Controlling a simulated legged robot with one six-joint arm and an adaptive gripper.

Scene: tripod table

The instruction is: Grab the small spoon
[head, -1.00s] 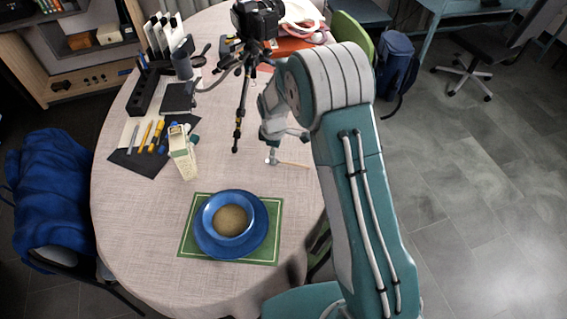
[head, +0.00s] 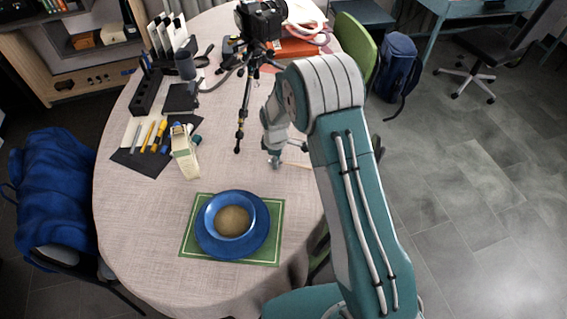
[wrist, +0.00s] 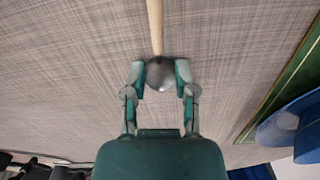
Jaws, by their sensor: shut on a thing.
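The small spoon has a round metal bowl (wrist: 160,73) and a pale wooden handle (wrist: 155,25), seen in the wrist view. My gripper (wrist: 159,78) is shut on the bowl, one finger on each side of it. The handle points away from my gripper over the tablecloth. In the head view my gripper (head: 274,161) is low at the right part of the table, and a bit of the handle (head: 298,165) shows to its right. Whether the spoon touches the cloth is hard to tell.
A blue bowl on a blue plate (head: 232,252) sits on a green placemat (head: 190,240) in front. A camera tripod (head: 243,110) stands behind my gripper. A carton (head: 184,152) and pens on a dark mat (head: 130,160) are to the left. The cloth between is clear.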

